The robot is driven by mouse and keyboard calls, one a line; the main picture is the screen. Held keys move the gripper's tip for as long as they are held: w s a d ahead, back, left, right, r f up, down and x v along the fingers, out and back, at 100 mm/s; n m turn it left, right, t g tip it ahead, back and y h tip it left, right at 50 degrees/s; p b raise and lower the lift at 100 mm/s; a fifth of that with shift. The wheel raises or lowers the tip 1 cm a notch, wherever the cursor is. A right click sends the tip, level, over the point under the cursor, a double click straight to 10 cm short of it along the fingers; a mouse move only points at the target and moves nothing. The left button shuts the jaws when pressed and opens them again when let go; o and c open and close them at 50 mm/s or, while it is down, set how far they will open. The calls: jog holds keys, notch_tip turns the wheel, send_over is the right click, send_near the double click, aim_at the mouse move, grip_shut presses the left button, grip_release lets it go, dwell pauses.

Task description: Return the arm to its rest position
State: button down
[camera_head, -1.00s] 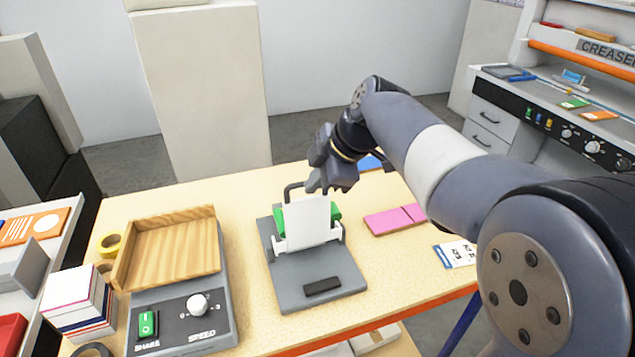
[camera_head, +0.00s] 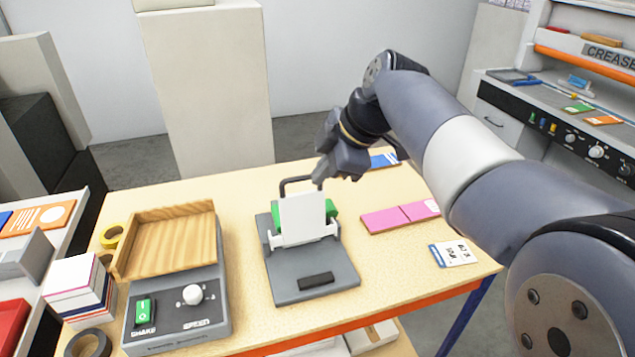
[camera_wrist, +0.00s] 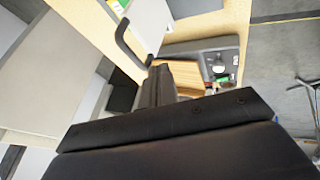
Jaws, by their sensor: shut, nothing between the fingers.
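My gripper (camera_head: 320,178) is at the end of my arm, which reaches in from the right over the wooden table (camera_head: 400,285). It is shut and empty. It hangs just above and to the right of the black handle (camera_head: 292,183) of a grey punch-like device. A white card stack (camera_head: 302,218) stands upright in that device, in front of green parts (camera_head: 331,208). In the wrist view my shut fingers (camera_wrist: 158,85) point toward the table, with the black handle (camera_wrist: 128,40) near them.
A shaker with a wooden tray (camera_head: 170,250) stands at left on the table. Pink cards (camera_head: 385,220) and a printed white card (camera_head: 453,254) lie to the right. A tall pale block (camera_head: 208,90) stands behind the table. The creaser bench (camera_head: 545,120) is at the far right.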

jog(key=v, duration=0.6)
jog(key=shift+d+r, duration=0.2)
jog(key=shift+r, duration=0.05)
jog(key=shift+s, duration=0.1)
